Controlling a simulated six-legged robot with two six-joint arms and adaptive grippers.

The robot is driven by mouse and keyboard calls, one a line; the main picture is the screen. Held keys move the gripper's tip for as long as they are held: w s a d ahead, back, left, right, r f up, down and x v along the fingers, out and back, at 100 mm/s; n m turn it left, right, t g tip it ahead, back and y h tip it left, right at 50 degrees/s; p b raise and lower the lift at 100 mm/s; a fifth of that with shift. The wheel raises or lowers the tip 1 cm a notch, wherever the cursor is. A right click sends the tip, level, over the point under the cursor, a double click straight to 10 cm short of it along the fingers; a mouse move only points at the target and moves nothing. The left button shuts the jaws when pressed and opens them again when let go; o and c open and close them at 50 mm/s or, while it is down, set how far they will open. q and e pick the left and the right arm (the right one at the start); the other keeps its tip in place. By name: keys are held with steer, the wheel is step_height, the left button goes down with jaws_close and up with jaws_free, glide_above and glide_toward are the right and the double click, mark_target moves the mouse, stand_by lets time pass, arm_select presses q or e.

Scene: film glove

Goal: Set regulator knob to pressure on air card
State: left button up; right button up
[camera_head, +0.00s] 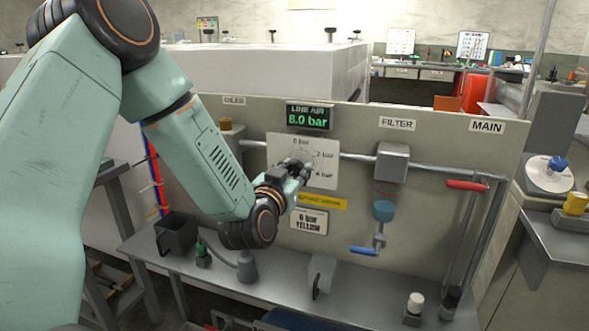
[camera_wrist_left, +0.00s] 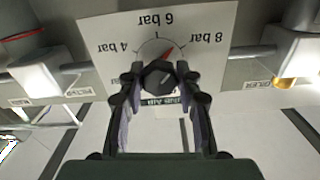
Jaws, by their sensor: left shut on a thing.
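The regulator knob (camera_wrist_left: 158,75) is dark and faceted, in front of a white dial plate (camera_head: 322,180) that also shows in the wrist view (camera_wrist_left: 100,30). My left gripper (camera_head: 297,171) is shut on the knob, one finger on each side in the wrist view (camera_wrist_left: 158,88). A red pointer (camera_wrist_left: 169,52) points between the 6 bar and 8 bar marks, which appear upside down there. The line air display (camera_head: 309,117) reads 8.0 bar in green. The white air card (camera_head: 309,220) below the dial reads 6 bar YELLOW. My right gripper is out of view.
A filter (camera_head: 390,165) with a blue handle (camera_head: 364,250) hangs right of the dial. A red lever (camera_head: 467,185) sits under the MAIN label. A metal shelf (camera_head: 270,275) below the panel bears a dark bin (camera_head: 176,235) and small fittings.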

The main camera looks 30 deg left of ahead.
arm_select(q)
steer(key=n, duration=0.3)
steer(key=shift+f+n, duration=0.1)
steer(key=shift+n, duration=0.3)
steer(key=shift+n+b, duration=0.35)
steer(key=shift+n, duration=1.85)
steer(key=o, duration=1.2)
steer(key=shift+c, duration=0.2)
steer(key=v, duration=0.7)
steer(key=shift+s, duration=0.3)
